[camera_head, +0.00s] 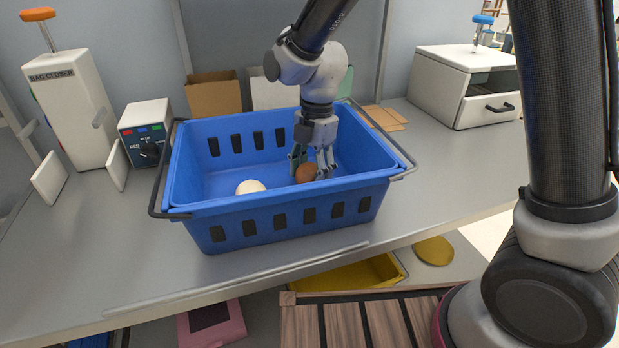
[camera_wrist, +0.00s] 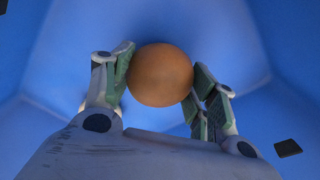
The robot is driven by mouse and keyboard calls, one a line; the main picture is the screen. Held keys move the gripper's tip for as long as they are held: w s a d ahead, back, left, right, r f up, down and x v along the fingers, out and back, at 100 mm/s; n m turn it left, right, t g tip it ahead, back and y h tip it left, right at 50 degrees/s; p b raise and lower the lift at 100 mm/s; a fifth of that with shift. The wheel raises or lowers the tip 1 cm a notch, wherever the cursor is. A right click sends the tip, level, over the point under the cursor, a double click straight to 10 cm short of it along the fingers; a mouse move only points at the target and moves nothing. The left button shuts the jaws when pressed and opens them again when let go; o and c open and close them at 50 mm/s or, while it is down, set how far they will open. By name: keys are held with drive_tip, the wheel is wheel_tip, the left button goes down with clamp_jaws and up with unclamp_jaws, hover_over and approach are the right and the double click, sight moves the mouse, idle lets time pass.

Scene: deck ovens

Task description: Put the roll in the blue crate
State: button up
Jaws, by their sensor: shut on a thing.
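The blue crate (camera_head: 290,211) stands on the grey counter in the head view, with its dark handles folded to the sides. My gripper (camera_head: 312,170) reaches down inside the crate, in its right half. Its fingers are shut on a brown round roll (camera_head: 306,173). In the wrist view the roll (camera_wrist: 160,75) sits between the green-padded fingertips of my gripper (camera_wrist: 160,82), with blue crate surfaces (camera_wrist: 75,50) around it. The near crate wall hides the roll's underside, so I cannot tell whether it touches the floor.
A pale round item (camera_head: 250,187) lies in the crate, left of my gripper. A bag closer (camera_head: 72,105) and a small control box (camera_head: 146,132) stand left of the crate. A white box-shaped appliance (camera_head: 463,85) stands at the back right. The counter front (camera_head: 110,250) is clear.

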drive_tip(key=shift+f, duration=1)
drive_tip(key=o, duration=0.9)
drive_tip(key=shift+f, duration=0.1)
drive_tip(key=r, duration=0.8)
drive_tip(key=w+d+r, duration=0.1)
drive_tip(key=r, duration=0.2)
drive_tip(key=shift+r, duration=0.4)
drive_tip(key=shift+d+r, duration=0.15)
drive_tip(key=shift+r, duration=0.1)
drive_tip(key=s+d+r+m+t, duration=0.1)
drive_tip(key=d+r+m, duration=0.5)
drive_tip(key=d, duration=0.5)
drive_tip(key=s+d+r+m+t+h, duration=0.1)
drive_tip(key=s+d+m+t, duration=0.3)
drive_tip(key=s+d+m, duration=1.3)
drive_tip(key=d+r+m, duration=0.1)
drive_tip(key=d+m, duration=0.2)
drive_tip(key=shift+d+m, duration=0.25)
drive_tip(key=shift+m, duration=0.15)
